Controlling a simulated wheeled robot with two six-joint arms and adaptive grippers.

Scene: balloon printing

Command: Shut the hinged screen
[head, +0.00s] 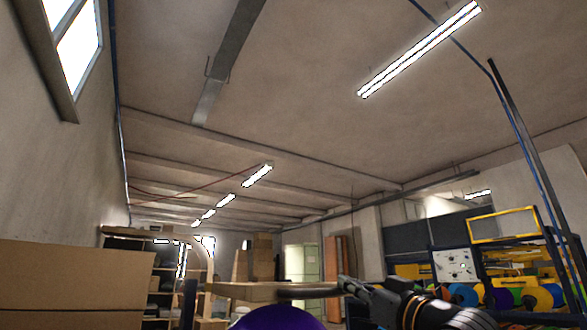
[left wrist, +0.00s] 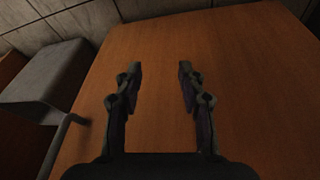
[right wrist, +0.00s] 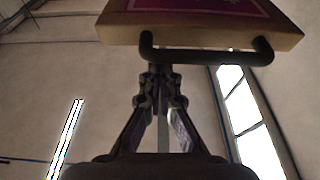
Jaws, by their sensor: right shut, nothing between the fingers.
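The hinged screen shows in the right wrist view as a pale wooden frame (right wrist: 205,34) with a dark red panel (right wrist: 215,5) and a dark bar handle (right wrist: 205,57). In the head view its frame (head: 240,292) is seen nearly edge-on, with the handle (head: 307,290) on its right. My right gripper (right wrist: 160,72) is shut and empty, its fingertips at the handle's bar; I cannot tell whether they touch. It also shows at the handle in the head view (head: 346,284). My left gripper (left wrist: 157,68) is open and empty above a brown wooden surface (left wrist: 235,65).
A purple balloon (head: 278,318) sits below the screen frame in the head view. Cardboard boxes (head: 75,285) stand at left, and racks with coloured spools (head: 500,297) at right. A grey box-like object (left wrist: 55,80) lies left of my left gripper.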

